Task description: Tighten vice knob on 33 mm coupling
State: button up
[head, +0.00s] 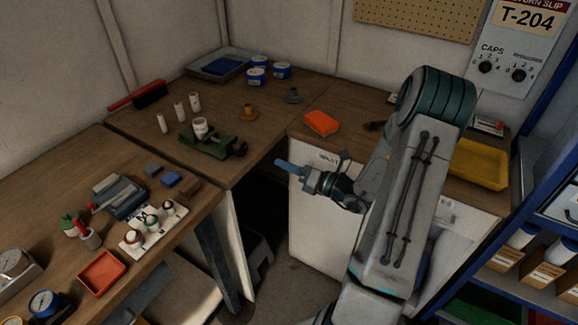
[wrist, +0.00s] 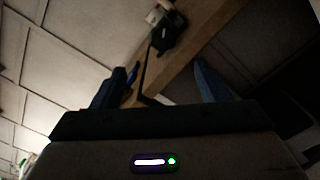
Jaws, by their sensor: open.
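A small green vice (head: 215,144) stands on the wooden bench, near its front edge. A white cylindrical coupling (head: 200,126) sits upright at its jaws. The dark vice knob (head: 240,149) is at the right end. My gripper (head: 305,164) is open and empty, right of the vice and apart from it, in front of the bench. In the wrist view, my open gripper (wrist: 166,66) has its two blue fingers spread. The vice (wrist: 168,36) shows dark beyond them, with the pale coupling (wrist: 155,15) behind. The knob's details are too dim to tell there.
Several white cylinders (head: 180,111) stand behind the vice. A brass-coloured part (head: 249,112) and blue-and-white rolls (head: 257,76) are farther back. A dark gap (head: 262,200) separates the benches. Bench space right of the vice looks clear.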

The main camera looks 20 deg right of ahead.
dwell(0.3)
jog(key=b+v, duration=0.1)
jog(key=v, duration=1.2)
jog(key=shift+s+d, duration=0.25)
jog(key=shift+s, duration=0.05)
jog(key=shift+r, duration=0.1)
